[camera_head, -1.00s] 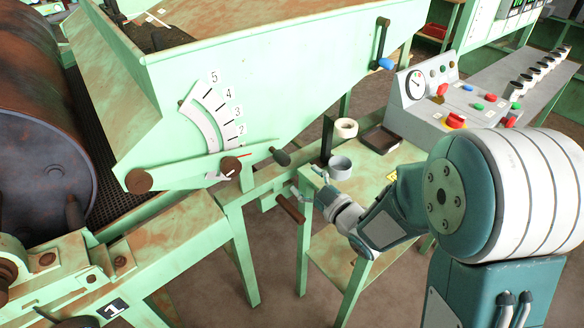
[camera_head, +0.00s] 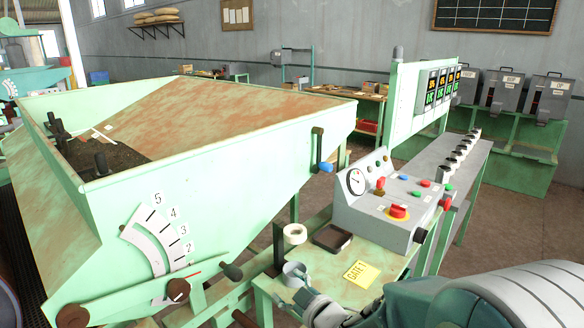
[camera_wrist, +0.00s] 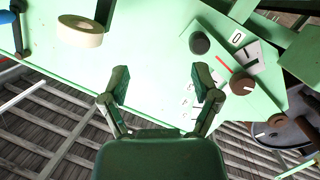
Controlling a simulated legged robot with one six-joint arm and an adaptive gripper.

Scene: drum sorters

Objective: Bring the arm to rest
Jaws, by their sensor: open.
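My gripper (camera_wrist: 162,84) is open and empty in the wrist view, its two fingers spread apart over a pale green surface. In the head view my gripper (camera_head: 300,292) shows low in the middle, close to a grey cup (camera_head: 292,270) on the small green table; I cannot tell whether they touch. My arm reaches in from the lower right, and its nearer part is cut off by the bottom edge. A brown knob (camera_head: 178,290) and a dark-tipped lever (camera_head: 232,271) by the numbered scale (camera_head: 158,240) lie to the left of my gripper.
The green hopper (camera_head: 230,160) fills the left. A tape roll (camera_head: 295,233), dark tray (camera_head: 332,238) and yellow "GATE 1" note (camera_head: 361,273) lie on the table. A control box (camera_head: 385,205) with coloured buttons stands behind. Brown floor (camera_head: 500,225) is open at right.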

